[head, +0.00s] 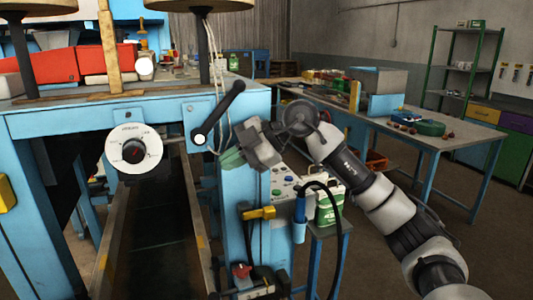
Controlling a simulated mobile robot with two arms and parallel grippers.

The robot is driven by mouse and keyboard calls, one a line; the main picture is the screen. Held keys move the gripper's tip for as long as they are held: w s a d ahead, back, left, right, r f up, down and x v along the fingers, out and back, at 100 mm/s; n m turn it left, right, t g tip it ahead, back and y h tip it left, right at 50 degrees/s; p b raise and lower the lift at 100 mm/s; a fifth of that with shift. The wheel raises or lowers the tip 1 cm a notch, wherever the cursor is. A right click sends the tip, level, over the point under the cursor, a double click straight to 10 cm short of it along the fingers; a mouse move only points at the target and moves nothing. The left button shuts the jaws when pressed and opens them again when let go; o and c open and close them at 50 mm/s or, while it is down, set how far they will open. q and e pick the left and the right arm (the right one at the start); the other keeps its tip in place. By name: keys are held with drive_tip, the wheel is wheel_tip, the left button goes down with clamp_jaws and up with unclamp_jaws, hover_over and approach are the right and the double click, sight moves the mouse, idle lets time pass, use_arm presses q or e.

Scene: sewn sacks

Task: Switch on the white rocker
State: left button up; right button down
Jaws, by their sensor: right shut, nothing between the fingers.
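My right arm comes in from the right, and its gripper (232,158) is shut and empty. It is at the front right corner of the blue machine (230,185), beside the black crank lever (222,110) and above a small grey control panel (284,188). The panel carries several small buttons, some of them blue. I cannot make out a white rocker for certain; the gripper and wrist cover part of the machine's corner. I cannot tell whether the gripper touches anything. My left gripper is not in view.
A white dial (133,149) sits on the machine's front. A yellow-handled part (258,213), a black hose (335,215) and a green-and-white can (329,205) crowd the area below the panel. A workbench (465,137) stands behind my right arm. Open floor lies at the right.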

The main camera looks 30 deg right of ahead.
drive_tip(key=s+d+r+m+h, duration=0.2)
drive_tip(key=d+r+m+h, duration=0.1)
drive_tip(key=d, duration=0.4)
drive_tip(key=s+d+r+m+h, duration=0.2)
drive_tip(key=d+r+m+h, duration=0.1)
drive_tip(key=d, duration=0.3)
drive_tip(key=shift+s+d+h, duration=0.2)
drive_tip(key=shift+d+h, duration=0.15)
drive_tip(key=shift+h, duration=0.15)
drive_tip(key=shift+w+f, duration=0.1)
drive_tip(key=shift+f, duration=0.05)
drive_tip(key=w+a+f+p, duration=0.1)
drive_tip(key=w+f+p, duration=0.3)
drive_tip(key=w+f, duration=0.4)
drive_tip(key=shift+w+a+f, duration=0.25)
drive_tip(key=shift+w+a, duration=0.05)
drive_tip(key=shift+w, duration=0.15)
